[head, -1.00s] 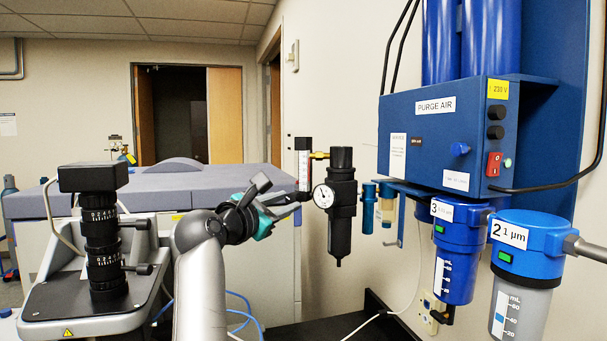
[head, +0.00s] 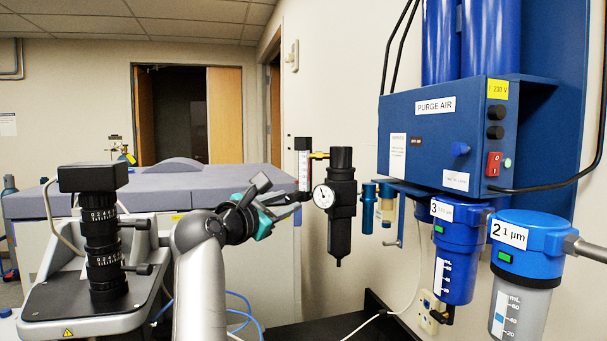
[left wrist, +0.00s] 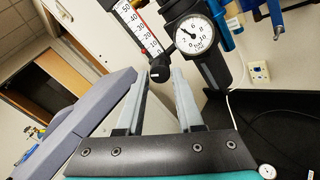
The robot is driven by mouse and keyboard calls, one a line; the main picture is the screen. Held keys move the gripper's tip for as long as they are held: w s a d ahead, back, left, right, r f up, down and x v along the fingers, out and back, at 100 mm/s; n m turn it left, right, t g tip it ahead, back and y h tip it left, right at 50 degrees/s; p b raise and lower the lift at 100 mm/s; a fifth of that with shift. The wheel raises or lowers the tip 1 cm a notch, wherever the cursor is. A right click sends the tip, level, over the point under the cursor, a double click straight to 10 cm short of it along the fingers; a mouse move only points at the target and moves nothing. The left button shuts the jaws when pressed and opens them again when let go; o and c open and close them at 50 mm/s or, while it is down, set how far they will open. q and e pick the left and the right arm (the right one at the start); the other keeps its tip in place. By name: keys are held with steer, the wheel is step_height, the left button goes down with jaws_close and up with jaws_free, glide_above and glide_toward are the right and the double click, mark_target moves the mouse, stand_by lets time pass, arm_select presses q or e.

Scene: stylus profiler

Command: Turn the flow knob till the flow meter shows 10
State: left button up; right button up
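The flow meter (head: 304,165) is a slim upright tube with a scale, left of a black regulator. In the left wrist view the flow meter (left wrist: 137,28) shows numbers up to 50 and a red line; its exact reading is unclear. The flow knob (left wrist: 160,74) is small and black with a white mark, at the meter's lower end. My left gripper (head: 299,194) reaches it from the left. In the left wrist view the left gripper's fingers (left wrist: 163,76) stand apart with the knob between their tips; I cannot tell whether they press on it. My right gripper is out of view.
The black regulator (head: 340,215) with a round gauge (head: 323,196) hangs just right of the meter. The blue purge air box (head: 440,135) and filters are farther right. A microscope-like instrument (head: 103,240) stands at left.

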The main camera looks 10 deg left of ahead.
arm_select(q)
steer(key=o, duration=0.4)
steer(key=p+v, duration=0.2)
steer(key=v, duration=0.6)
stand_by(0.4)
steer(key=b+v, duration=0.2)
steer(key=v, duration=1.3)
steer(key=shift+s+f, duration=0.1)
stand_by(0.5)
